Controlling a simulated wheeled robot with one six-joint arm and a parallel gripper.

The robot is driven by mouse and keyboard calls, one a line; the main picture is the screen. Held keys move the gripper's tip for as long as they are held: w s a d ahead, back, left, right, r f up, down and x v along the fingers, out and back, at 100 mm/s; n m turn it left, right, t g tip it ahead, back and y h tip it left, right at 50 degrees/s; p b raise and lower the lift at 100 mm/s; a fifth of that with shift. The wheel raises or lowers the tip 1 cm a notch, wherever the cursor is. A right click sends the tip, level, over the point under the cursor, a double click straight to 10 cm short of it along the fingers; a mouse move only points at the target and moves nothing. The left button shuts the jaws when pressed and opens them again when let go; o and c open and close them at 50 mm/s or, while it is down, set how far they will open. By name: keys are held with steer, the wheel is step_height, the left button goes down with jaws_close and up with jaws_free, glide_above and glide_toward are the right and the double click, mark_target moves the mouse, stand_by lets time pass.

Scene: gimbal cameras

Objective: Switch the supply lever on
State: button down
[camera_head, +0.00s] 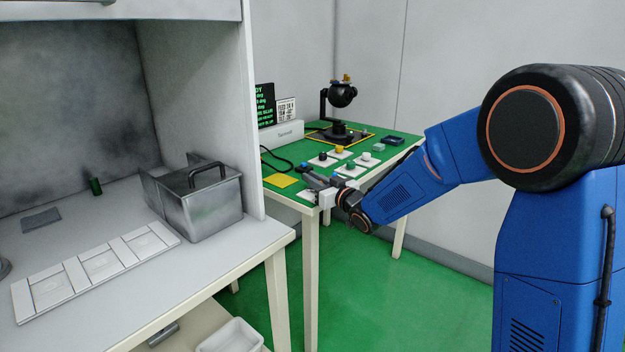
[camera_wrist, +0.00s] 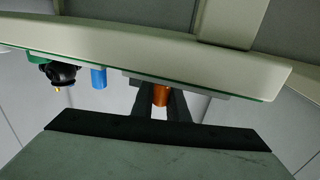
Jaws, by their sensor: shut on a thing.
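My gripper (camera_head: 313,178) reaches over the front edge of the green-topped table (camera_head: 284,193) in the head view. In the wrist view its two dark fingers (camera_wrist: 161,106) are closed around a small orange cylindrical piece, which I take to be the supply lever (camera_wrist: 160,95). In the head view this piece is hidden by my gripper and wrist. A pale plate (camera_head: 307,196) shows beside the gripper at the table's front edge. I cannot tell the lever's position, on or off.
A black gimbal camera (camera_head: 342,95) and a display (camera_head: 265,106) stand farther back. A yellow square (camera_head: 283,181) lies left. A white bench with a metal box (camera_head: 205,207) is at left.

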steer(key=shift+w+n+g+y, duration=0.1)
steer(key=shift+n+g+y, duration=0.2)
steer(key=shift+a+n+g+y, duration=0.15)
steer(key=shift+n+g+y, duration=0.55)
steer(key=shift+g+y, duration=0.1)
steer(key=c, duration=1.7)
jaws_free()
steer(key=v, duration=1.7)
steer(key=shift+d, duration=0.25)
